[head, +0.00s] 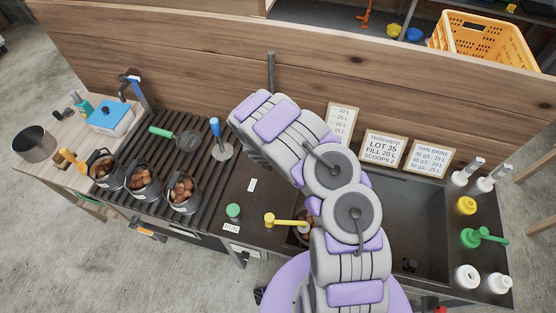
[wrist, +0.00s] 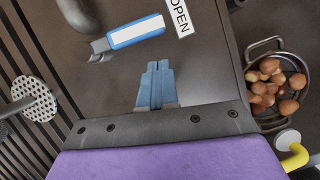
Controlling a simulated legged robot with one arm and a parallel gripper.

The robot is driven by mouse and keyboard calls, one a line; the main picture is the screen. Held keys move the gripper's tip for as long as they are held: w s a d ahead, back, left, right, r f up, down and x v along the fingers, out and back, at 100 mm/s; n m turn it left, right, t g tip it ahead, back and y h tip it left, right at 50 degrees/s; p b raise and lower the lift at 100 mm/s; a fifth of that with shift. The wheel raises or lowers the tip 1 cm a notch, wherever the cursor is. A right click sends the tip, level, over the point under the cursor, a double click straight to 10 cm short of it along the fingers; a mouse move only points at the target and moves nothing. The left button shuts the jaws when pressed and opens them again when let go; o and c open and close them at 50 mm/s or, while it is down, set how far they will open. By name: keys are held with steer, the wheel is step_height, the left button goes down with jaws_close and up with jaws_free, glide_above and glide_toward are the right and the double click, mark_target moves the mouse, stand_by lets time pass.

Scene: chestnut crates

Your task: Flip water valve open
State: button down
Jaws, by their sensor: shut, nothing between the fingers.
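The water valve's blue and white lever (wrist: 136,33) lies across the upper middle of the wrist view, with its grey end at the left. A white OPEN label (wrist: 178,18) is just right of the lever. A dark pipe (wrist: 76,14) stands at its upper left. My gripper (wrist: 157,68) is shut and empty, its blue fingers just below the lever in the picture, with a visible gap. In the head view a dark upright pipe (head: 271,72) rises behind my arm. My arm hides the lever and my fingertips there.
A pot of chestnuts (wrist: 276,86) is right of my gripper; a perforated skimmer (wrist: 35,100) is left. The head view shows several chestnut pots (head: 139,188) on the slatted rack, a green RUN button (head: 233,210), a yellow handle (head: 283,221) and a sink (head: 415,230) on the right.

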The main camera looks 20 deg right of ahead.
steer(key=s+p+v, duration=0.1)
steer(key=v, duration=0.9)
steer(key=shift+d, duration=0.15)
